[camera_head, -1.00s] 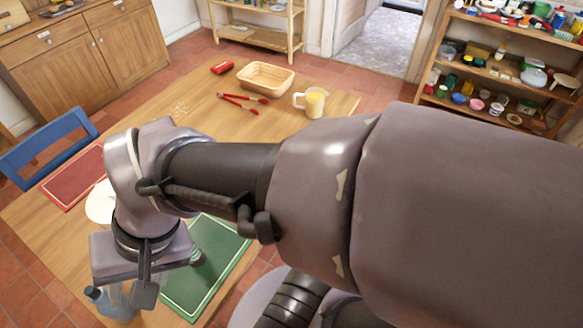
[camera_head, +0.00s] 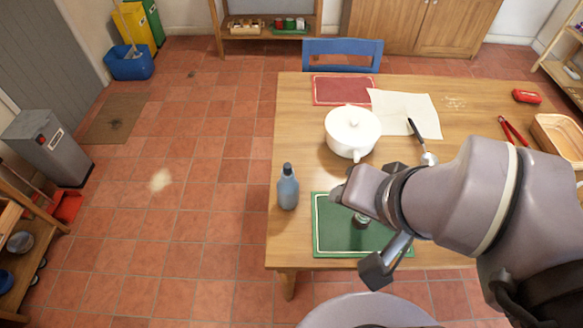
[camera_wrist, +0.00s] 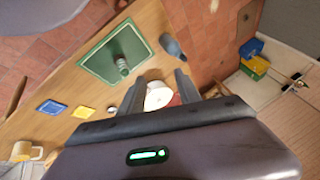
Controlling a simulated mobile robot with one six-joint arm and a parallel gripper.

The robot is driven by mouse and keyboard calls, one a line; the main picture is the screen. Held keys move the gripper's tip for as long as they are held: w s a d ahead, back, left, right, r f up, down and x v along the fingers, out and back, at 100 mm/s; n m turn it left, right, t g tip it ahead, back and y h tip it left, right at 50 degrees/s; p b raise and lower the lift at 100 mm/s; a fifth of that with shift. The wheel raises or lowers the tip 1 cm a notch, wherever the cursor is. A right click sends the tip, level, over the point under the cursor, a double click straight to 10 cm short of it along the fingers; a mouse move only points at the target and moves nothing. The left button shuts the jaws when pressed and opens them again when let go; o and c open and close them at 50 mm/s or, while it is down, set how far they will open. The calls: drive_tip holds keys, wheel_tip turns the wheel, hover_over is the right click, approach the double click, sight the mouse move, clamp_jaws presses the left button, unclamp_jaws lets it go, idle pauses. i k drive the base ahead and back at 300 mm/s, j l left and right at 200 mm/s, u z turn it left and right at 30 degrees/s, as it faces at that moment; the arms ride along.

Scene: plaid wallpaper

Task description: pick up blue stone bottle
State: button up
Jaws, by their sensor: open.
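The blue stone bottle (camera_head: 288,188) stands upright near the table's left edge in the head view, left of the green mat. It also shows in the wrist view (camera_wrist: 171,45), beyond the fingers. My gripper (camera_wrist: 160,78) is open, its two dark fingers apart with nothing clearly held between them. In the head view, my gripper is to the right of the bottle, over the green mat (camera_head: 325,245), and apart from the bottle. A small greenish bottle (camera_wrist: 122,66) stands on the mat; in the head view my wrist partly covers it.
A blue chair (camera_head: 342,50) is at the far edge. Open tiled floor lies left of the table (camera_head: 300,130).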

sight(287, 187)
drive_tip(key=k+j, duration=0.15)
drive_tip(key=j, duration=0.2)
drive_tip(key=i+j, duration=0.1)
drive_tip(key=j, duration=0.4)
drive_tip(key=i+j+z, duration=0.1)
drive_tip(key=j, duration=0.4)
drive_tip(key=i+j, duration=0.1)
drive_tip(key=j, duration=0.45)
drive_tip(key=i+z, duration=0.1)
drive_tip(key=i, duration=0.35)
